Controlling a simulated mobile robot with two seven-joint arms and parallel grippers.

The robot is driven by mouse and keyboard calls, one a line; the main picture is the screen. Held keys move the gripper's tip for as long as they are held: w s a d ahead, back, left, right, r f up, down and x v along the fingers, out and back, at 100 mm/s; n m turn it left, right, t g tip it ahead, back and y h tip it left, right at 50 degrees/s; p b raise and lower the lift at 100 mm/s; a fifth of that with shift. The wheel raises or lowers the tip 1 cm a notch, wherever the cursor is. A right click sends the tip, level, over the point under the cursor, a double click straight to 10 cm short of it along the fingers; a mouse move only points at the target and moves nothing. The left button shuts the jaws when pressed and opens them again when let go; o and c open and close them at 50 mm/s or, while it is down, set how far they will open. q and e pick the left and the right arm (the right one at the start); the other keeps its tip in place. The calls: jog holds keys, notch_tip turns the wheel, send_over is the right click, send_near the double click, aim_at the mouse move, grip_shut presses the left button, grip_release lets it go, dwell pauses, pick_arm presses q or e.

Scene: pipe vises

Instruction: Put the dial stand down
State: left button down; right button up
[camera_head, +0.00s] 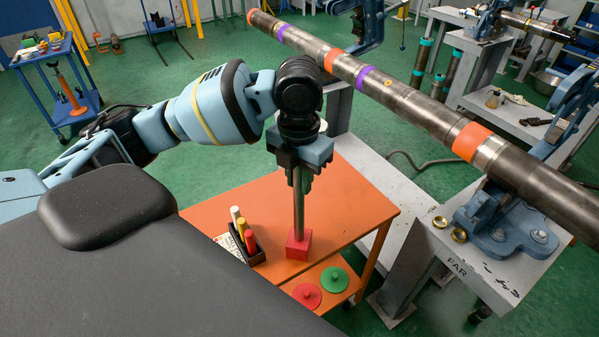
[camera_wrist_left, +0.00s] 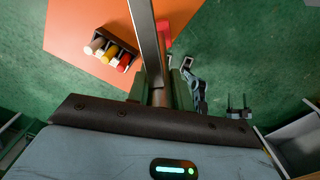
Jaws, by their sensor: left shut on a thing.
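The dial stand (camera_head: 298,207) is a grey metal post on a red square base (camera_head: 298,244). In the head view, it stands upright with its base over the right half of the orange cart top (camera_head: 352,200). I cannot tell whether the base touches the top. My left gripper (camera_head: 300,165) points down and is shut on the upper post. In the left wrist view, the post (camera_wrist_left: 146,45) runs away between the fingers of the gripper (camera_wrist_left: 158,92). The red base (camera_wrist_left: 164,36) is partly hidden there, near the cart's edge. My right gripper is out of view.
A black holder (camera_head: 249,250) with several coloured markers stands left of the base. A red disc (camera_head: 307,295) and a green disc (camera_head: 334,280) lie on a lower shelf. A long pipe (camera_head: 415,104) in blue vises (camera_head: 503,222) runs along the right. The cart's far top is clear.

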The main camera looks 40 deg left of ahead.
pick_arm(q)
jog(key=c, duration=1.3)
grip_release()
jog(key=shift+f, duration=0.1)
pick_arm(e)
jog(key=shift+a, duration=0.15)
pick_arm(q)
jog(key=shift+o, duration=0.2)
notch_tip(320, 180, up, 12)
jog(key=shift+r+p, duration=0.15)
jog(key=shift+p, duration=0.65)
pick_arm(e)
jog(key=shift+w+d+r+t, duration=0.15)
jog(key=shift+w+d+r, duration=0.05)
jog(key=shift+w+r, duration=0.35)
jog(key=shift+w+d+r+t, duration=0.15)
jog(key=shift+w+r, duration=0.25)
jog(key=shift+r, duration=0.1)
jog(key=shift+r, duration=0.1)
